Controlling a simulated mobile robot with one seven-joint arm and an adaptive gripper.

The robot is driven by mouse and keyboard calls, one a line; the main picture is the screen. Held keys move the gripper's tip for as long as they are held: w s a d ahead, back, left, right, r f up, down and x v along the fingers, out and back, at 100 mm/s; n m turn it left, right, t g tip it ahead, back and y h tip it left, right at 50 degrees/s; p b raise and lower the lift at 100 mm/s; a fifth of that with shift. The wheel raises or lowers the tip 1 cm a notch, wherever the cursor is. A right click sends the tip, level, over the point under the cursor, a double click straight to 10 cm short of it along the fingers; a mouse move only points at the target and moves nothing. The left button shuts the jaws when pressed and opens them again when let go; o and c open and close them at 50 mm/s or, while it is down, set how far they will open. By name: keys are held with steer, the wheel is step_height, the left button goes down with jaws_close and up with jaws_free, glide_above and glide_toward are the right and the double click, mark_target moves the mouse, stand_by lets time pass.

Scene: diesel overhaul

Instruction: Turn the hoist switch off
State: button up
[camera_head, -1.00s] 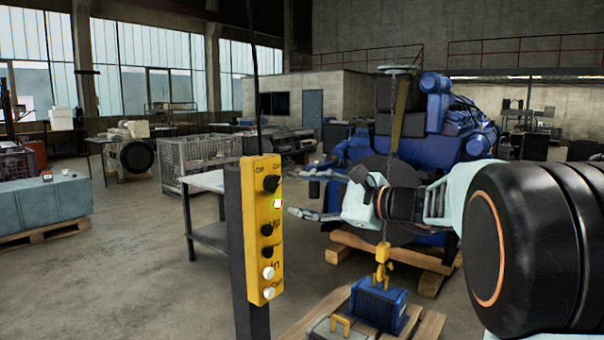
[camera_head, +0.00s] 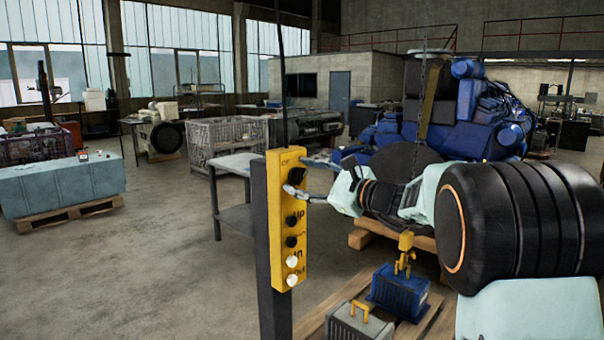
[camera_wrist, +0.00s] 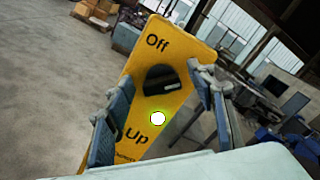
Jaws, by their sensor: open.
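The yellow hoist control box (camera_head: 284,255) stands upright on a dark post in the head view. Its black rotary switch (camera_head: 297,176) is near the top and also shows in the wrist view (camera_wrist: 162,80), under the word "Off". A lit green-white lamp (camera_wrist: 157,118) is just below the switch in the wrist view; in the head view my finger seems to cover it. My gripper (camera_head: 303,177) is open at the box's upper front. In the wrist view my gripper (camera_wrist: 160,88) has one finger on each side of the switch; I cannot tell whether they touch it.
Black and white buttons (camera_head: 291,262) sit lower on the box. A blue hoisted block (camera_head: 400,295) with a yellow hook is on a pallet to the right. A grey table (camera_head: 235,165) stands behind the box.

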steer(key=shift+w+a, duration=0.15)
steer(key=c, duration=1.2)
steer(key=shift+o, duration=0.2)
